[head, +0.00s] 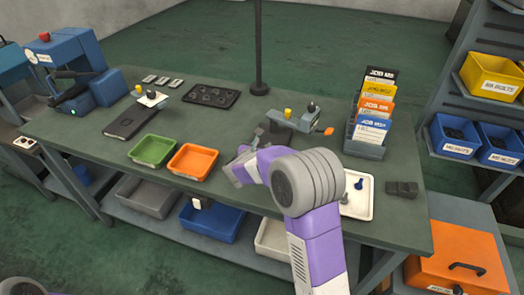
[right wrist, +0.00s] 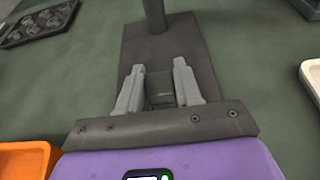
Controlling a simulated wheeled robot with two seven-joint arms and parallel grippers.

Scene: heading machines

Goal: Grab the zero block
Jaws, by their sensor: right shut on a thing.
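My right gripper (head: 240,166) reaches over the table, just right of the orange tray. In the right wrist view its two grey fingers (right wrist: 158,90) are shut on a small dark block (right wrist: 160,88), which appears to be the zero block. No marking on it is readable. Behind the block is a dark flat plate (right wrist: 188,50) with an upright post (right wrist: 153,14). In the head view my arm hides the block. My left gripper is not in view.
The orange tray (head: 193,161) and green tray (head: 153,150) lie left of my gripper. A white tray (head: 357,205) with small parts and a dark block-like object (head: 403,189) lie to the right. A card rack (head: 364,146) stands behind them. A dark ring tray (head: 211,95) is farther back.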

